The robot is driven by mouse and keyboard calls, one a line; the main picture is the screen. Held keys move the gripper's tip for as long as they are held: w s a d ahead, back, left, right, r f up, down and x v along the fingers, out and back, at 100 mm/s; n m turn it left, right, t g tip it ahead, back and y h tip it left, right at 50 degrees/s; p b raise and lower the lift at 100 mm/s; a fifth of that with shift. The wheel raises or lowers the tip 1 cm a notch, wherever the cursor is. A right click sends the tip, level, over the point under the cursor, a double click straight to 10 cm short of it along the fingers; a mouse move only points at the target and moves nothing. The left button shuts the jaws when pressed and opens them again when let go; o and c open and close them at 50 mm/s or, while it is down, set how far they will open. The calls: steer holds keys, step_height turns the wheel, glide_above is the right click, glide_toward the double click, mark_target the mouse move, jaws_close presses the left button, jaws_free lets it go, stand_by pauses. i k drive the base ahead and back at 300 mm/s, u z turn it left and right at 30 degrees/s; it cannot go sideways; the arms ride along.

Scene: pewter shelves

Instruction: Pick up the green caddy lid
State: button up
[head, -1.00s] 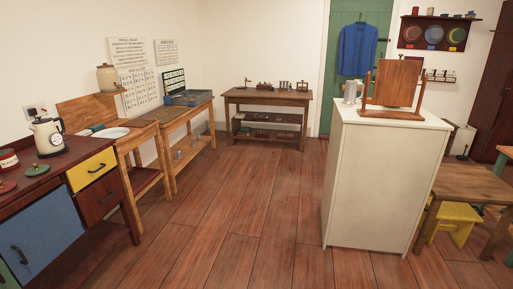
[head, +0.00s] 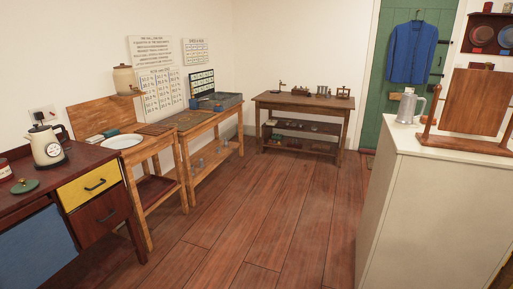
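A green lid (head: 25,186) with a small knob lies on the dark red top of the desk (head: 85,160) at the left of the head view. It sits near the left picture edge, in front of a white kettle (head: 47,147) and beside a red and white tin (head: 4,170) that is cut off by the edge. My gripper is not in view.
The desk has a yellow drawer (head: 88,186) and a blue door (head: 38,249). Wooden benches (head: 160,139) line the left wall, and a table (head: 300,101) stands at the back. A white cabinet (head: 425,215) stands near on the right. The wooden floor between is clear.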

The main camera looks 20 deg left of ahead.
mark_target(24, 185)
steer(key=u, duration=0.2)
steer(key=i, duration=1.15)
steer(key=u, duration=0.75)
steer(key=i, duration=1.15)
steer(key=u, duration=1.3)
steer(key=i, duration=0.85)
steer(key=u, duration=0.9)
steer(key=i, duration=0.6)
steer(key=u, duration=0.25)
